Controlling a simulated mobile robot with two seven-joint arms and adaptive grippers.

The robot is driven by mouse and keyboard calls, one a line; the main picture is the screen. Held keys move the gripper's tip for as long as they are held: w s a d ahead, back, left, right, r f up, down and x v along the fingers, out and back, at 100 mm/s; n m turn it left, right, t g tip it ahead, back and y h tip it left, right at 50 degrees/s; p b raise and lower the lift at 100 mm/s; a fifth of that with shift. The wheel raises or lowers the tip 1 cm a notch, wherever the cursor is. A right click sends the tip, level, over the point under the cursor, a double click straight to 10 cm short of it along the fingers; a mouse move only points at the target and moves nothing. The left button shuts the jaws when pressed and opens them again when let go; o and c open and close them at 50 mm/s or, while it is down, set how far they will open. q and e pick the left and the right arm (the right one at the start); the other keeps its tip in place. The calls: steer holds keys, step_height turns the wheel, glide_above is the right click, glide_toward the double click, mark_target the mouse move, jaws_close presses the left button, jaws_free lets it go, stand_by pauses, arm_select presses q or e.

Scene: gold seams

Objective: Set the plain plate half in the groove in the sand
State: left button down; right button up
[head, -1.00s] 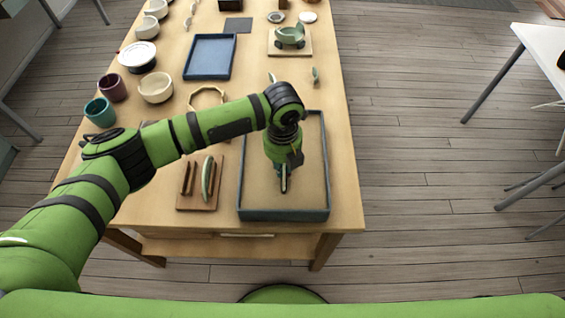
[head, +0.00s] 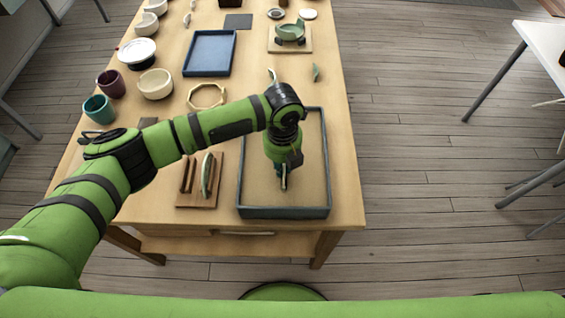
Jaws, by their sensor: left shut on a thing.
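The sand tray (head: 324,212) has a blue-grey rim and pale sand, and lies at the front right of the table. My left gripper (head: 284,185) points down over the middle of the tray. It is shut on a thin pale piece, seen edge-on and mostly hidden by the fingers, which looks like the plain plate half. I cannot tell whether the piece touches the sand. The groove is not visible; my gripper and arm cover part of the sand. Another pale green plate half (head: 207,175) stands on edge in a wooden rack (head: 211,203) left of the tray. My right gripper is not in view.
Left of my arm are a teal cup (head: 98,109), a purple cup (head: 111,84) and a cream bowl (head: 155,84). A blue tray (head: 209,54) and a green vessel on a board (head: 290,34) lie farther back. A green shard (head: 315,72) lies beyond the sand tray.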

arm_select(q)
steer(key=shift+f, duration=0.1)
stand_by(0.5)
steer(key=c, duration=1.2)
jaws_free()
steer(key=shift+o, duration=0.2)
steer(key=o, duration=0.5)
steer(key=shift+c, duration=0.2)
steer(key=shift+r+p, duration=2.75)
steer(key=shift+r, duration=0.3)
